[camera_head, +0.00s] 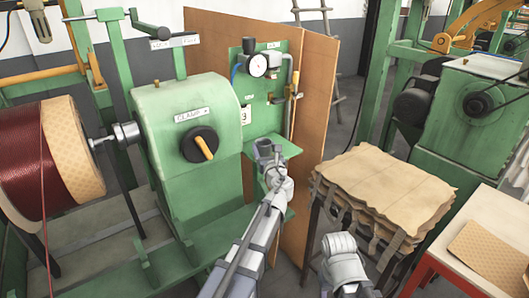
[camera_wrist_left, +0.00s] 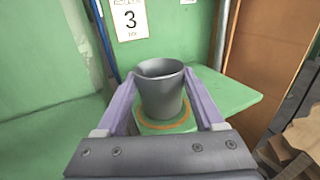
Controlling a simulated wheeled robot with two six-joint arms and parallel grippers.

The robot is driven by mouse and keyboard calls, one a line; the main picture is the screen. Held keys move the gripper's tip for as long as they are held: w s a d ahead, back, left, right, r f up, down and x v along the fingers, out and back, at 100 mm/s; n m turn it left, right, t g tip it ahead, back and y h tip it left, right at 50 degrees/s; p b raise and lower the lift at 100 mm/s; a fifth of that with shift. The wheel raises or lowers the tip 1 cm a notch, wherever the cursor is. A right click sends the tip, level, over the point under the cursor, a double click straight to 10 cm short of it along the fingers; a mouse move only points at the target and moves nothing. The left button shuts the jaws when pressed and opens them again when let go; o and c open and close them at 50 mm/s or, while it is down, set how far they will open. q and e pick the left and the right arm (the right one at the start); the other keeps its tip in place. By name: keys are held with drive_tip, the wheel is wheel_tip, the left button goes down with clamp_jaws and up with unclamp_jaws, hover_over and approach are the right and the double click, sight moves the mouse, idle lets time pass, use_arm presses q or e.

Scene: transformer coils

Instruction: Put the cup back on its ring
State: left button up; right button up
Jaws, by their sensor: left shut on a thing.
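A grey metal cup (camera_wrist_left: 161,98) stands upright between the two purple fingers of my left gripper (camera_wrist_left: 160,110) in the left wrist view. The fingers press on its two sides. An orange ring (camera_wrist_left: 180,122) is marked on a small green shelf (camera_wrist_left: 232,92), and the cup's base appears at or just above it; I cannot tell whether it touches. In the head view the cup (camera_head: 264,150) shows at the tip of my left gripper (camera_head: 272,168), over the shelf. My right gripper (camera_head: 340,245) is at the bottom, and its fingers are not clear.
A green panel with a gauge (camera_head: 257,65) and a pipe rises behind the shelf. A green machine with a black clamp knob (camera_head: 199,145) stands to the left. A stack of brown sheets (camera_head: 385,190) lies on a stand to the right. A brown board (camera_head: 313,120) stands behind.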

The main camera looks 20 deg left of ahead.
use_arm(q)
drive_tip(key=o, duration=1.5)
drive_tip(key=shift+f, duration=0.1)
drive_tip(key=shift+o, duration=0.2)
drive_tip(key=shift+r, duration=0.25)
drive_tip(key=v, duration=1.2)
drive_tip(key=shift+f, duration=0.15)
drive_tip(key=shift+d, duration=0.1)
